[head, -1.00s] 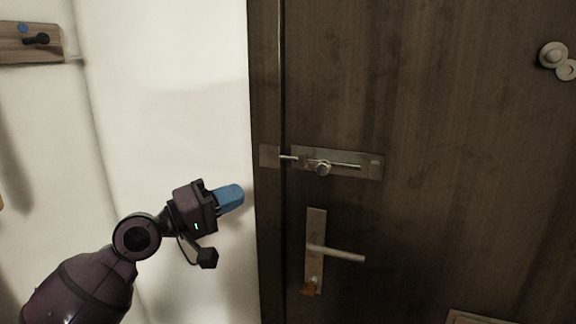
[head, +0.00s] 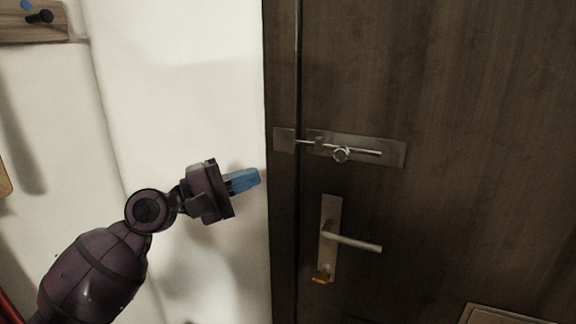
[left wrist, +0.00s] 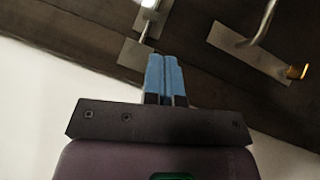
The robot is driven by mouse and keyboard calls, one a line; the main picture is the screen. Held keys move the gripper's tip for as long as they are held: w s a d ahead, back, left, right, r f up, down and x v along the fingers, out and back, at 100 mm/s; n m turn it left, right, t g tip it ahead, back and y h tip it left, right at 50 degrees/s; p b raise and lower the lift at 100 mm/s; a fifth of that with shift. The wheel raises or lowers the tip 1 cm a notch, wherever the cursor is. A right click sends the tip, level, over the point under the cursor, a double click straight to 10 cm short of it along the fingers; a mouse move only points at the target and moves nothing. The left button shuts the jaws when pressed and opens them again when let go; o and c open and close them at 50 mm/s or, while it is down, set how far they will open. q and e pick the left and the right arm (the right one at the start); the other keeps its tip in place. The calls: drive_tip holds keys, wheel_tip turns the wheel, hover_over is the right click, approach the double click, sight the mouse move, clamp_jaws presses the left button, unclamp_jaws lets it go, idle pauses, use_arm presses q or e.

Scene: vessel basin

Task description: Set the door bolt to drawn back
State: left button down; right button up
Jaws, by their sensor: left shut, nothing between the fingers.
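The door bolt (head: 356,147) is a metal plate with a sliding rod and a round knob (head: 341,154), on the dark wooden door above the handle. Its rod reaches left across the door's edge to the keeper plate (head: 284,139) on the frame. In the left wrist view the keeper plate (left wrist: 138,53) and part of the rod (left wrist: 149,29) show at the top. My left gripper (head: 258,177) has blue fingers, is shut and empty, and is in front of the white wall, left of and below the bolt, apart from it. The left wrist view shows the fingers (left wrist: 165,58) together. My right gripper is not in view.
A lever handle (head: 355,242) on a plate sits below the bolt, with a small brass-coloured piece (head: 322,277) at its lower end. A wooden rack with a dark peg (head: 40,17) is on the wall at upper left. A flat panel (head: 495,314) shows at lower right.

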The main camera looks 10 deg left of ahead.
sight(348, 157)
use_arm(q)
drive_tip(key=p+x, duration=0.1)
drive_tip(key=x, duration=0.3)
drive_tip(key=s+p+x, duration=0.1)
drive_tip(key=x, duration=0.3)
drive_tip(key=s+d+p+x, duration=0.1)
drive_tip(key=x, duration=0.3)
drive_tip(key=shift+s+d+r, duration=0.2)
drive_tip(key=shift+d+r, duration=0.05)
drive_tip(key=shift+r, duration=0.05)
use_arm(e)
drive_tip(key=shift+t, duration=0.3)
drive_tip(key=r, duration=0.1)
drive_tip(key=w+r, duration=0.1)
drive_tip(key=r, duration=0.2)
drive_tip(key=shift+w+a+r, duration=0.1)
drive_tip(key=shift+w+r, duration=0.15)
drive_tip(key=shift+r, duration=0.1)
use_arm(q)
drive_tip(key=shift+d, duration=0.1)
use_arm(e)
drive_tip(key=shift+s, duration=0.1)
